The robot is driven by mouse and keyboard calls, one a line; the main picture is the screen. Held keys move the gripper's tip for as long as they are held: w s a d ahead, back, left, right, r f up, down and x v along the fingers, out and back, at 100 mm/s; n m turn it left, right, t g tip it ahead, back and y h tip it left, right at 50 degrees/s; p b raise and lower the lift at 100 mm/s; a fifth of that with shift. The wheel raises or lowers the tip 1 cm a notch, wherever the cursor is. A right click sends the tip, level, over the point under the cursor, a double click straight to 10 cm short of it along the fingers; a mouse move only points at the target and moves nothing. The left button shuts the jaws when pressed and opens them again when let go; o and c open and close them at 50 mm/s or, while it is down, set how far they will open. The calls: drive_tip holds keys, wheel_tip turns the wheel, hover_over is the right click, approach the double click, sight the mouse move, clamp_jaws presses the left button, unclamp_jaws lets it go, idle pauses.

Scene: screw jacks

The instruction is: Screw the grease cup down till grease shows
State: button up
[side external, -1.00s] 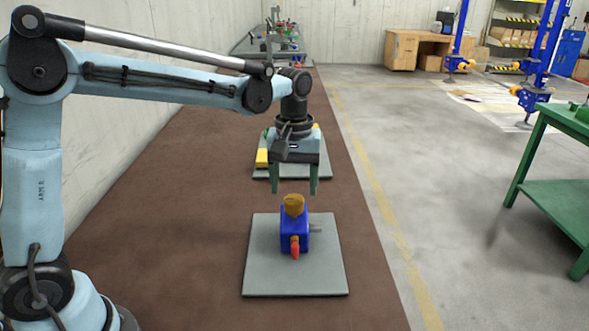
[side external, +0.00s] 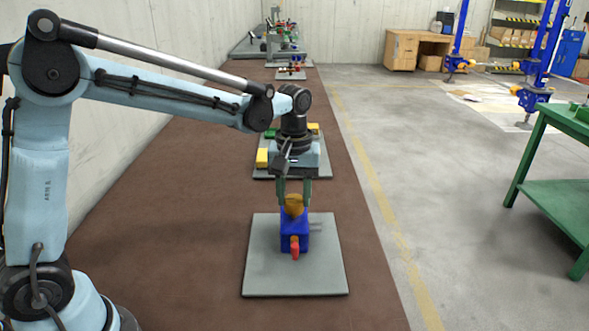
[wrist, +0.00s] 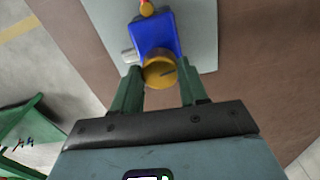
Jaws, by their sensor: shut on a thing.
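The brass grease cup (side external: 294,206) sits upright on top of the blue jack housing (side external: 294,233). My gripper (side external: 294,202) points straight down over it, with its green fingers closed on the cup from both sides. In the wrist view the cup (wrist: 159,73) lies between the fingertips (wrist: 160,85), with a dark line on its top. The blue housing (wrist: 155,35) extends beyond it. A red-tipped orange part (side external: 295,248) hangs on the housing's front, and a grey shaft (side external: 316,226) sticks out to the right. No grease can be made out.
The housing stands on a grey plate (side external: 260,277) on the brown bench or floor strip. Behind my gripper is another grey plate with yellow blocks (side external: 262,158). A green table (side external: 565,120) stands at the right. The floor between is clear.

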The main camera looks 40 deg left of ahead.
sight(294, 199)
drive_tip(key=shift+m, duration=0.3)
drive_tip(key=m, duration=0.6)
drive_tip(key=shift+m, duration=0.3)
drive_tip(key=m, duration=0.6)
drive_tip(key=shift+m, duration=0.4)
drive_tip(key=o, duration=1.1)
drive_tip(key=shift+c, duration=0.2)
drive_tip(key=shift+r, duration=0.1)
wheel_tip(294, 199, up, 12)
